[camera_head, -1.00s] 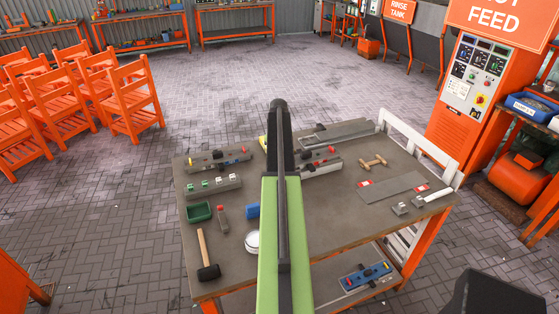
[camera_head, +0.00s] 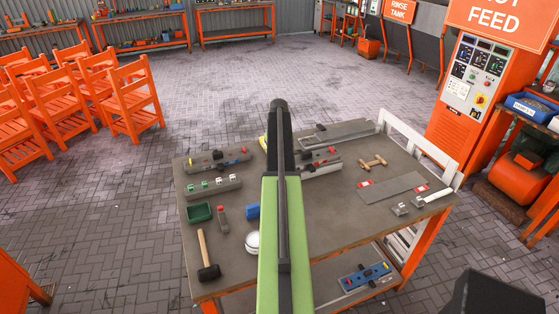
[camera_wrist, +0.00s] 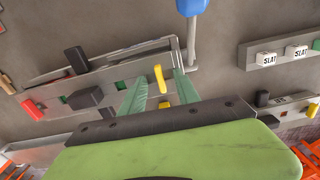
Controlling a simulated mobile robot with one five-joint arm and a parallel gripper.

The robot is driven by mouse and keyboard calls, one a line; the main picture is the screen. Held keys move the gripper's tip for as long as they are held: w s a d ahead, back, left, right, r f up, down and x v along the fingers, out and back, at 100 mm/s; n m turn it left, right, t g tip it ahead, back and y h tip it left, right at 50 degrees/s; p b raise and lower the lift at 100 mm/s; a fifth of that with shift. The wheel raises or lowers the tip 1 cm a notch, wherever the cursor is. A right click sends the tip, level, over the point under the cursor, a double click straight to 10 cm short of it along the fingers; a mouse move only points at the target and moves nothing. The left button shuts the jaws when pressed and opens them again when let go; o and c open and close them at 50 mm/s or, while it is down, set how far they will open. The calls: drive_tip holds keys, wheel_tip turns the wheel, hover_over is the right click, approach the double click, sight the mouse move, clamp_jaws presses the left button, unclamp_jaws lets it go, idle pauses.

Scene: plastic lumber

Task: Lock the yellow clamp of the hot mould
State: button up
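In the wrist view a long grey mould (camera_wrist: 118,98) lies across the middle, with a yellow clamp (camera_wrist: 159,78), a red clamp (camera_wrist: 32,108) and a black knob on it. My gripper (camera_wrist: 160,80) is open, its two green fingers apart, one on either side of the yellow clamp lever. I cannot tell whether a finger touches it. A second yellow piece shows lower between the fingers. In the head view my arm hides the gripper and part of a mould (camera_head: 322,168); another mould (camera_head: 220,160) with yellow and red clamps lies to its left.
The worktable (camera_head: 330,230) also carries a mallet (camera_head: 204,255), a green tray (camera_head: 199,212), a block with white slat tags (camera_head: 214,187) and a blue item (camera_head: 253,211). The wrist view shows a blue-handled tool (camera_wrist: 192,6) just beyond my fingers.

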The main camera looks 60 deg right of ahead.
wheel_tip(320, 180, up, 7)
drive_tip(key=p, duration=0.6)
drive_tip(key=shift+f, duration=0.15)
drive_tip(key=shift+w, duration=0.1)
